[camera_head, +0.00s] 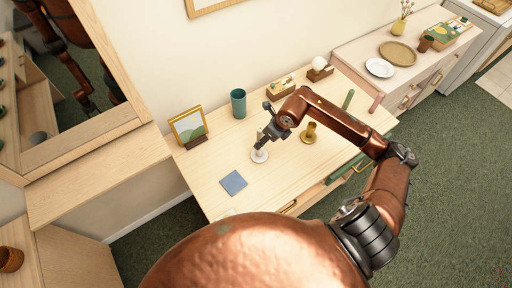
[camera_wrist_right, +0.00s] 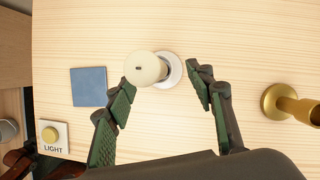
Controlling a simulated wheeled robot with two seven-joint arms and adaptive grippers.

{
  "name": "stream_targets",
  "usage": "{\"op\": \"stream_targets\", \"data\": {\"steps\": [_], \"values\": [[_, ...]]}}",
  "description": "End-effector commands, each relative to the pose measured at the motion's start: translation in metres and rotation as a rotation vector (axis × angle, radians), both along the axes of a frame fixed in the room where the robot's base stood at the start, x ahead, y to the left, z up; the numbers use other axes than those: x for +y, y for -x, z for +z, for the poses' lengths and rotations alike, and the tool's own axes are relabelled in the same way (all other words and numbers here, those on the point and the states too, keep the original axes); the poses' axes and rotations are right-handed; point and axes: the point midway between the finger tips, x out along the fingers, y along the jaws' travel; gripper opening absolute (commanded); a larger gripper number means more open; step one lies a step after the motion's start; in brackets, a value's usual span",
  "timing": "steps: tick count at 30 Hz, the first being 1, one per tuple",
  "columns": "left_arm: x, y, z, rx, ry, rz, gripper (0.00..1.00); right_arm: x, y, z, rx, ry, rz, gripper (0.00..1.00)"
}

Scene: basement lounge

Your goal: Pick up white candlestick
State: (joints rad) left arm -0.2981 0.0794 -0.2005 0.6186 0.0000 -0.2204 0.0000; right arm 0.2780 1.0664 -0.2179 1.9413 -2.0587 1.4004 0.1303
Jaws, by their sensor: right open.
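The white candlestick (camera_head: 260,156) stands upright on the light wood cabinet top, with a round white base. In the right wrist view I see the candlestick (camera_wrist_right: 146,68) nearly from above, its cream top covering part of the base. My right gripper (camera_head: 263,141) is above and beside it, pointing down. In the right wrist view the fingers of my right gripper (camera_wrist_right: 161,76) are apart, with the candlestick between and just beyond their tips. Nothing is gripped. My left gripper is not in view.
A brass candlestick (camera_head: 309,133) stands to the right. A blue square (camera_head: 233,182) lies to the left. A teal cup (camera_head: 238,103) and a picture frame (camera_head: 188,127) stand behind. A light switch plate (camera_wrist_right: 53,137) shows at the wrist view's lower left.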

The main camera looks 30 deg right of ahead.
Motion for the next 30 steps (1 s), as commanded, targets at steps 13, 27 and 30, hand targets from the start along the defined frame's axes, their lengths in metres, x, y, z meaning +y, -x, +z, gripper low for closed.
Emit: {"op": "stream_targets", "data": {"steps": [13,27,30], "values": [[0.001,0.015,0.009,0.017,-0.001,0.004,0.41,0.006,-0.014,-0.049,0.003,-0.007,-0.009,0.49],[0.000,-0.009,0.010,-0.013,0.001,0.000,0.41,0.009,-0.023,-0.070,0.001,-0.002,-0.003,0.47],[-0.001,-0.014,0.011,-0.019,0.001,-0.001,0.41,0.009,-0.023,-0.070,0.001,-0.003,-0.004,0.40]]}}
